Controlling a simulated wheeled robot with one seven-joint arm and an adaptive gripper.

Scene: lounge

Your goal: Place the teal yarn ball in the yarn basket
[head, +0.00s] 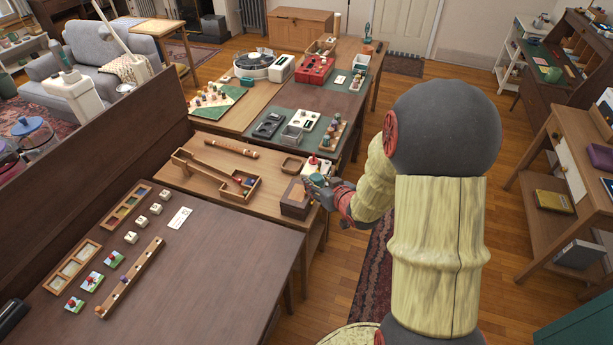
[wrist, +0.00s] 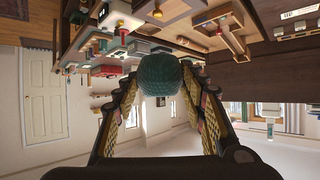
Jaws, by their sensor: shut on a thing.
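The teal yarn ball (wrist: 160,74) is round and sits between the fingers of my gripper (wrist: 160,84) in the wrist view, which looks upside down. My gripper (head: 322,185) is shut on the ball. In the head view the teal ball (head: 317,179) shows small at the fingertips, above the right edge of the middle table and close to a small brown box (head: 296,201). The ball looks clear of the table. I cannot pick out a yarn basket with certainty in either view.
The middle table (head: 215,183) carries a wooden track with a tray and a flute. A dark table (head: 215,255) with tiles and a peg rail is nearer. Farther tables hold a red case (head: 314,71) and games. Open floor (head: 440,100) lies right of the tables.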

